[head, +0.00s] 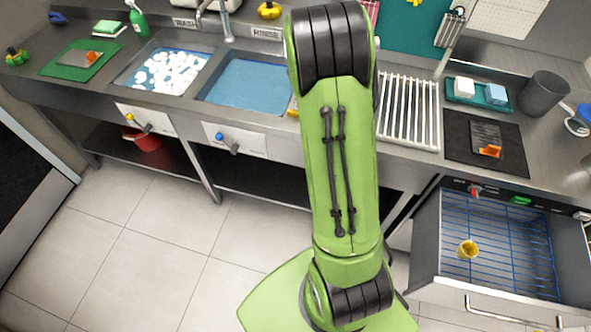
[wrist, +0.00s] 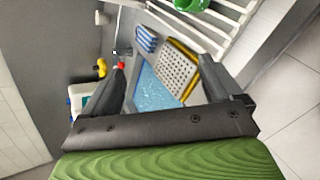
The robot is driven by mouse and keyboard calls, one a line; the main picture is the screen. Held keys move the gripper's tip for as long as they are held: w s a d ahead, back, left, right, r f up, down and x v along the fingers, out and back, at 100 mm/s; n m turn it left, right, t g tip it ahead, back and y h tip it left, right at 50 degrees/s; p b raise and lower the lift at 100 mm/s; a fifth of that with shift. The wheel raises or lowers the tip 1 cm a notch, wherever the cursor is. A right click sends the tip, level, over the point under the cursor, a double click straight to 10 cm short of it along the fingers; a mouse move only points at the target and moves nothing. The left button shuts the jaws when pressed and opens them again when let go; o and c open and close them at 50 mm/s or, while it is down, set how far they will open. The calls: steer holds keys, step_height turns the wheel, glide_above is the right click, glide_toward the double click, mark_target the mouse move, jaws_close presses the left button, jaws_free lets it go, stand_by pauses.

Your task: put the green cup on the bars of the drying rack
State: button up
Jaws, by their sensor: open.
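The drying rack (head: 425,115) has white parallel bars and stands on the counter right of my arm in the head view. Its bars (wrist: 245,8) also show at the top of the wrist view. The green cup (wrist: 190,4) is cut off by the top edge of the wrist view, over the rack's bars. It appears to rest on them, but its base and tilt are unclear. The cup is hidden in the head view. My gripper (wrist: 163,62) is open and empty, apart from the cup, with its fingers over the rinse basin side. My arm hides it in the head view.
The rinse basin (head: 250,85) and a sink with white foam (head: 172,72) lie left of my arm. A perforated grey piece with yellow edging (wrist: 180,72) and a blue striped item (wrist: 147,38) are near the fingers.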

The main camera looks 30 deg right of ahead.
steer(key=s+a+r+m+y, duration=0.3)
steer(key=a+r+m, duration=0.15)
steer(key=a, duration=0.45)
steer(key=s+a+r+m+y, duration=0.2)
steer(key=s+a+r+m, duration=0.15)
steer(key=a+r, duration=0.4)
steer(key=s+a+m+g+y, duration=0.1)
steer(key=s+a+m+y, duration=0.2)
steer(key=s+a, duration=1)
steer(key=s+m, duration=0.3)
steer(key=shift+s+a+r+g+y, duration=0.15)
steer(key=shift+s+r+g+y, duration=0.1)
steer(key=shift+s+g+y, duration=0.05)
